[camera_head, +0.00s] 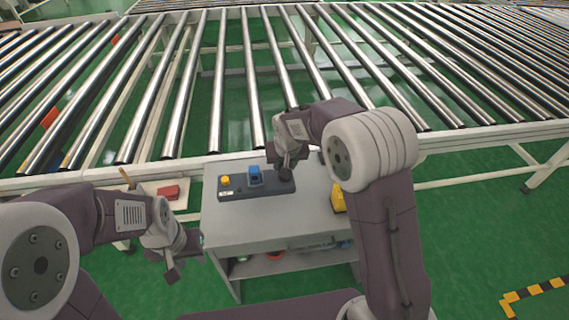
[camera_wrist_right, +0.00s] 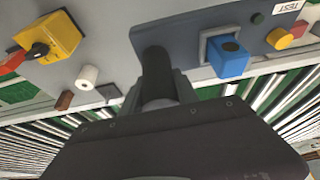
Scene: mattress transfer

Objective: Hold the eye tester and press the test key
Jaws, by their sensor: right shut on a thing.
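The eye tester (camera_head: 243,190) is a long dark grey unit on the grey cabinet top. A round yellow key (camera_head: 225,181) is at its left end, by a white label. In the right wrist view the yellow key (camera_wrist_right: 279,39) is near a label reading TEST (camera_wrist_right: 288,8). A blue block (camera_head: 255,176) sits in the unit's middle. My right gripper (camera_head: 286,168) is over the unit's right end, shut on a dark upright cylinder (camera_wrist_right: 158,70) there. My left gripper (camera_head: 183,257) is open and empty, left of the cabinet and apart from the tester.
A yellow switch box (camera_head: 338,198) stands on the cabinet's right side, partly hidden by my right arm. A red block (camera_head: 168,192) lies on a small ledge at left. A roller conveyor (camera_head: 220,80) runs behind. Green floor at right is largely clear.

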